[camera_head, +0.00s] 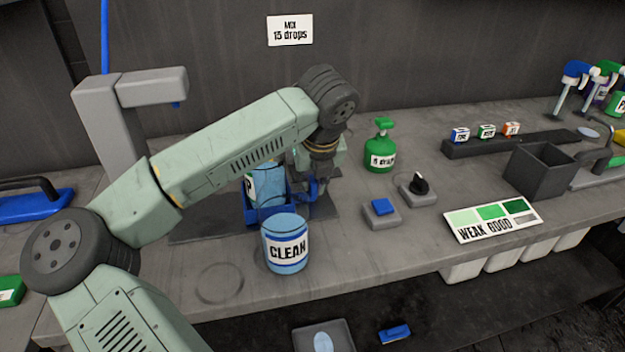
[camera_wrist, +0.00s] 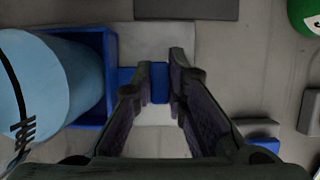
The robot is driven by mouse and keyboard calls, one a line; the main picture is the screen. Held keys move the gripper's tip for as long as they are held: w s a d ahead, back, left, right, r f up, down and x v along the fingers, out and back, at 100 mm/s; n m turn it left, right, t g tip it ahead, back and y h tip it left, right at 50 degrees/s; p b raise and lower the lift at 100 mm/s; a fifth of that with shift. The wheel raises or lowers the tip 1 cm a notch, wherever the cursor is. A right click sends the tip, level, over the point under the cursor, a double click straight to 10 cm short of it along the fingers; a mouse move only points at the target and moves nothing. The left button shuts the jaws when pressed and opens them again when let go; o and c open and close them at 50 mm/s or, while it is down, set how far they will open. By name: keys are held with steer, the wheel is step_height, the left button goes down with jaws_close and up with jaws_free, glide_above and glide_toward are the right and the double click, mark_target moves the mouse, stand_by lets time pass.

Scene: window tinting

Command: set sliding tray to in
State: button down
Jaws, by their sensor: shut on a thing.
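The blue sliding tray (camera_head: 251,212) sits on a dark track on the bench, with a light blue canister (camera_head: 267,184) standing in it. In the wrist view the tray (camera_wrist: 112,68) is left of centre, the canister (camera_wrist: 35,85) fills the left edge, and a blue handle (camera_wrist: 160,80) reaches right from the tray. My gripper (camera_head: 316,193) is low at the tray's right side. In the wrist view my gripper (camera_wrist: 162,85) has its fingers on both sides of the blue handle and is shut on it. My arm partly hides the tray and canister.
A "CLEAN" canister (camera_head: 286,244) stands just in front of the tray. A grey post with an overhanging arm (camera_head: 151,86) rises behind, at left.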

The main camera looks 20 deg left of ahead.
mark_target(250, 202)
stand_by(0.4)
steer(key=shift+s+a+f+b, duration=0.1)
steer(key=shift+s+a+b, duration=0.05)
steer(key=shift+a+b, duration=0.15)
steer(key=s+a+b, duration=0.2)
steer(key=a, duration=0.1)
steer(key=s+a+b, duration=0.2)
steer(key=a, duration=0.1)
steer(key=s+a+b, duration=0.2)
steer(key=s+a, duration=0.1)
steer(key=a, duration=0.1)
steer(key=c, duration=1.7)
jaws_free()
steer(key=shift+a, duration=0.15)
steer(key=shift+o, duration=0.5)
steer(key=v, duration=1.2)
steer(key=shift+r, duration=0.3)
